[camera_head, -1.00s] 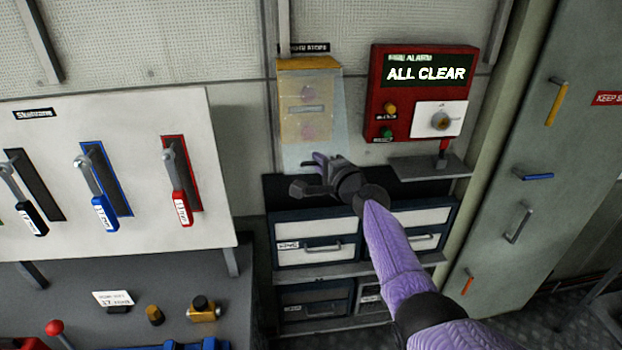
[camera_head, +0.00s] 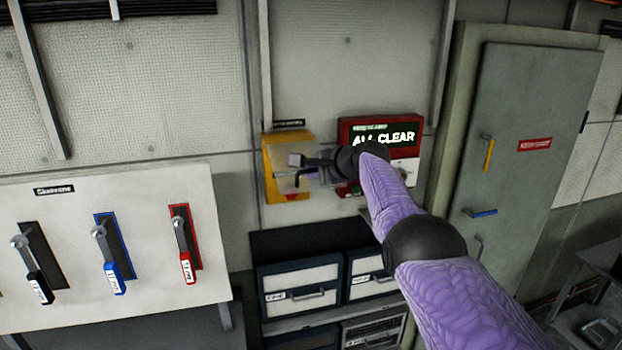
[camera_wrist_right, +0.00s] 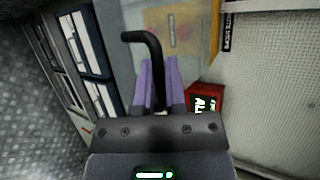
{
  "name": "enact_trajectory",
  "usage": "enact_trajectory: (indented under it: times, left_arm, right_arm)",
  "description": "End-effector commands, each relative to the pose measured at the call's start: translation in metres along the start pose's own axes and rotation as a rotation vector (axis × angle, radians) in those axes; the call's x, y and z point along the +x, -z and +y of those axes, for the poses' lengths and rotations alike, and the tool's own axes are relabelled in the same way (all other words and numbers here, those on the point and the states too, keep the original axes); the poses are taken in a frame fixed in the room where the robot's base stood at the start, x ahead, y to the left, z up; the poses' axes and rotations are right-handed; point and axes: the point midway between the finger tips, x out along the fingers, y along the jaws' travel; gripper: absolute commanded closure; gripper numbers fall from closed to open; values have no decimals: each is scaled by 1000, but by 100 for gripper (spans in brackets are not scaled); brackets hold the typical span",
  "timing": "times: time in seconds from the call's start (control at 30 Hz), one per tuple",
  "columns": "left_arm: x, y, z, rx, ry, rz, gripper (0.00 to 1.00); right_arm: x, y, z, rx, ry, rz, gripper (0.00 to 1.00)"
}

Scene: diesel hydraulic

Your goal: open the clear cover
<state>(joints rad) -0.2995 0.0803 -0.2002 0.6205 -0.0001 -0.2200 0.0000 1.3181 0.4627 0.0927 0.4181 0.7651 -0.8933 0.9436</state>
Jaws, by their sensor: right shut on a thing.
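The yellow box (camera_head: 274,180) is on the wall left of the red alarm panel, and its yellow face also shows in the wrist view (camera_wrist_right: 207,35). A pale see-through sheet, the clear cover (camera_head: 307,141), shows over it; its edges are faint and I cannot tell its angle. My right gripper (camera_head: 300,172) is in front of the box, hiding part of it. In the wrist view, its purple fingers (camera_wrist_right: 158,85) are shut on a black bent rod (camera_wrist_right: 153,50). I cannot tell whether the rod is joined to the cover. My left gripper is out of view.
The red alarm panel (camera_head: 405,136) reads "ALL CLEAR" and is partly behind my right arm. Drawers (camera_head: 300,284) are below. A lever board (camera_head: 75,212) stands at left, and a grey-green cabinet door (camera_head: 520,130) at right.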

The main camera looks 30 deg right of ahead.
Motion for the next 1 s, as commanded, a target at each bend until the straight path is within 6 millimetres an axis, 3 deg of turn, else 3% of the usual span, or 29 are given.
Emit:
enact_trajectory:
  times: [0.23,0.73,0.77,0.9,1.0]
  left_arm:
    - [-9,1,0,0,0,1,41]
    - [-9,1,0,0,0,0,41]
    - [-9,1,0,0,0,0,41]
    - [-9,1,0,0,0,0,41]
    - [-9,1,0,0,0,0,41]
  right_arm:
    - [-5,-2,-14,-2,5,0,100]
    - [-5,-2,-16,-3,6,1,100]
    - [-5,-2,-16,-3,6,1,82]
    - [-5,-2,-15,-3,5,1,52]
    - [-5,-2,-15,-3,5,1,50]
